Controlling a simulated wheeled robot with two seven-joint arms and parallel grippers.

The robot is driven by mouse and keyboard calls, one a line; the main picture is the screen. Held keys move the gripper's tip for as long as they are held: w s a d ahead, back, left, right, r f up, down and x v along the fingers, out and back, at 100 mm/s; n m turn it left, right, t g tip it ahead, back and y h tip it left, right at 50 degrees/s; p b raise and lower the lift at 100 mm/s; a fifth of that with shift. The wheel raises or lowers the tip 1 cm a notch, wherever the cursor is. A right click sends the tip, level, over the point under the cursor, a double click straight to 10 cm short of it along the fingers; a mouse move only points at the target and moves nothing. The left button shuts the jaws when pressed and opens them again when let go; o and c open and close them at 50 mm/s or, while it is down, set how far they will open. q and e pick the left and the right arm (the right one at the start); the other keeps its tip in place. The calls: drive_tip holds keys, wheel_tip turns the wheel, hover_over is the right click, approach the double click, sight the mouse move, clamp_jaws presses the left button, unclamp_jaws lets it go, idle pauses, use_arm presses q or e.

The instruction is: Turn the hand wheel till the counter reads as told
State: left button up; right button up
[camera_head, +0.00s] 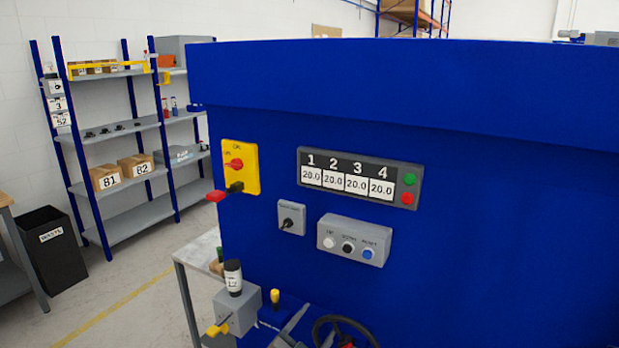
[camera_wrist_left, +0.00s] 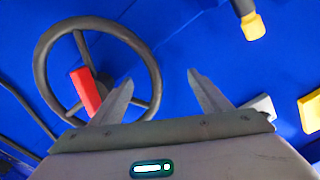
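The dark hand wheel (camera_head: 340,322) shows at the bottom of the head view, cut off by the frame edge. In the left wrist view the hand wheel (camera_wrist_left: 100,23) is at the upper left, with a red handle (camera_wrist_left: 85,91). My left gripper (camera_wrist_left: 159,79) is open and empty; one finger overlaps the wheel's lower right, beside the handle. Contact cannot be told. In the head view the left gripper (camera_head: 294,326) is left of the wheel, partly cut off. The counter panel (camera_head: 360,178) reads 20.0 in each numbered window. My right gripper is not in view.
The blue machine cabinet (camera_head: 420,120) fills the right. It carries a yellow switch plate (camera_head: 240,155), a selector box (camera_head: 291,218) and a button box (camera_head: 354,241). A grey box with a yellow lever (camera_head: 237,311) stands left of my gripper. Shelves (camera_head: 130,130) stand behind.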

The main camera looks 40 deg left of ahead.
use_arm(q)
drive_tip(key=shift+d+f, duration=0.1)
drive_tip(key=shift+d, duration=0.1)
drive_tip(key=shift+s, duration=0.1)
drive_tip(key=shift+p+v, duration=1.15)
drive_tip(key=shift+v, duration=1.8)
drive_tip(key=s+d+f+g+h+b, duration=0.1)
drive_tip(key=s+d+f+g+b, duration=0.3)
drive_tip(key=f, duration=1)
drive_tip(key=s+d+f+g+h+b, duration=0.1)
drive_tip(key=s+d+f, duration=0.4)
drive_tip(key=f, duration=1)
drive_tip(key=s+d+f+g+h+b, duration=0.1)
drive_tip(key=s+d+f+g+b, duration=0.35)
drive_tip(key=f, duration=0.95)
drive_tip(key=s+d+f+g+b, duration=0.1)
drive_tip(key=s+d+f+g, duration=0.1)
drive_tip(key=s+f, duration=0.5)
drive_tip(key=s+d+f+g+h+b, duration=0.1)
drive_tip(key=s+d+f+g+b, duration=0.1)
drive_tip(key=s+f, duration=0.6)
drive_tip(key=s+d+f+g+b, duration=0.1)
drive_tip(key=s+f, duration=0.7)
drive_tip(key=s, duration=1.1)
drive_tip(key=shift+d+n+g+b, duration=0.3)
drive_tip(key=shift+d+n+g, duration=0.1)
drive_tip(key=shift+d+g, duration=0.5)
